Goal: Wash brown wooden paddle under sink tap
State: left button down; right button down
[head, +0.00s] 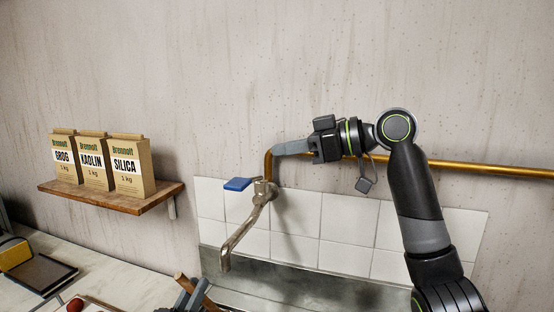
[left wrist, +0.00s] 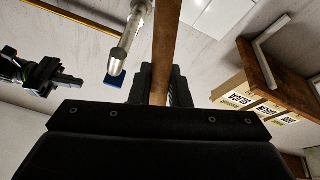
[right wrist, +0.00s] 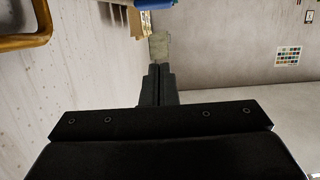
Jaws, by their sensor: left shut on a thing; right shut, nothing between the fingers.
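The brown wooden paddle (left wrist: 165,50) is held between the fingers of my left gripper (left wrist: 158,88), which is shut on it. In the head view, brown wood (head: 201,294) shows at the bottom edge beside the dark fingers of my left gripper (head: 189,296), mostly cut off. The metal tap (head: 245,232) has its spout pointing down, just above the paddle; in the left wrist view the spout (left wrist: 130,38) is beside it. The tap's blue lever (head: 238,184) points left. My right gripper (head: 277,149) is shut and empty above the tap, near the copper pipe. I see no water.
A wooden shelf (head: 115,202) with three paper bags is on the wall at the left. White tiles (head: 345,222) and a metal splashback (head: 300,284) are behind the tap. The copper pipe (head: 480,169) runs along the wall. Dark and yellow items lie on the counter, lower left.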

send_over(249, 182)
jog(key=s, duration=0.2)
jog(key=f, duration=0.2)
pick_arm(q)
jog(key=shift+a, duration=0.1)
pick_arm(e)
jog(key=f, duration=0.4)
jog(key=shift+w, duration=0.4)
jog(key=f, duration=0.2)
jog(key=s+f+n, duration=0.1)
jog(key=f+n+t, duration=0.1)
jog(key=f, duration=0.1)
jog(key=shift+s+a+f, duration=0.15)
jog(key=shift+a+f, duration=0.05)
jog(key=shift+f, duration=0.15)
pick_arm(q)
jog(key=shift+s, duration=0.1)
pick_arm(e)
jog(key=shift+f, duration=0.2)
dwell(1.3)
